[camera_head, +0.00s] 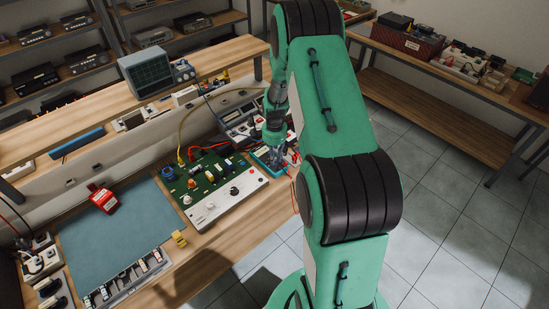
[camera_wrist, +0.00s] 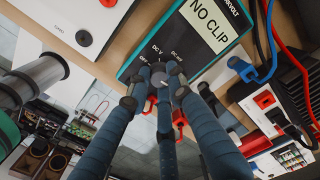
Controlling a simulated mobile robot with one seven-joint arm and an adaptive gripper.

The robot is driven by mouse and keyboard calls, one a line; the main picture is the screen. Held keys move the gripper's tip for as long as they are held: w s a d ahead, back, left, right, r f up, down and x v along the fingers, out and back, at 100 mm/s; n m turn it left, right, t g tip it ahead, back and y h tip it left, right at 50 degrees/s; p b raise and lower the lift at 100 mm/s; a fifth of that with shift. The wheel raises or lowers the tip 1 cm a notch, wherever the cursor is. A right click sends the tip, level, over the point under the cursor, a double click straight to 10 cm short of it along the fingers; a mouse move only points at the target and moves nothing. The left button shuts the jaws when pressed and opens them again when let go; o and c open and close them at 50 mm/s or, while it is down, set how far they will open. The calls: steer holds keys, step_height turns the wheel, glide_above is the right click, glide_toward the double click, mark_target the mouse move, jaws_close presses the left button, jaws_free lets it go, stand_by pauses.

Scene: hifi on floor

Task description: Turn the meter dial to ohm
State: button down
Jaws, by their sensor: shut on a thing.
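The meter (camera_wrist: 192,50) is a teal-edged device with a display (camera_wrist: 216,24) that reads "NO CLIP". It lies on the bench and fills the upper middle of the wrist view. Its round dial (camera_wrist: 158,78) is largely covered by my fingers, with labels such as "DC V" beside it. Where the dial points is hard to tell. My gripper (camera_wrist: 159,86) has dark blue fingers, closed around the dial. In the head view, the meter (camera_head: 262,160) is partly hidden under my gripper (camera_head: 276,152), right of the white control panel.
A green circuit board (camera_head: 205,172) and white panel (camera_head: 228,200) stand left of the meter. Red and blue cables (camera_wrist: 268,45) run close by on the right in the wrist view. A blue-grey mat (camera_head: 120,230) lies farther left, mostly clear. An oscilloscope (camera_head: 147,73) stands on the shelf.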

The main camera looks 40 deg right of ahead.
steer(key=c, duration=1.6)
jaws_free()
steer(key=shift+o, duration=0.2)
steer(key=shift+r, duration=0.2)
step_height(320, 180, up, 12)
steer(key=shift+f, duration=0.2)
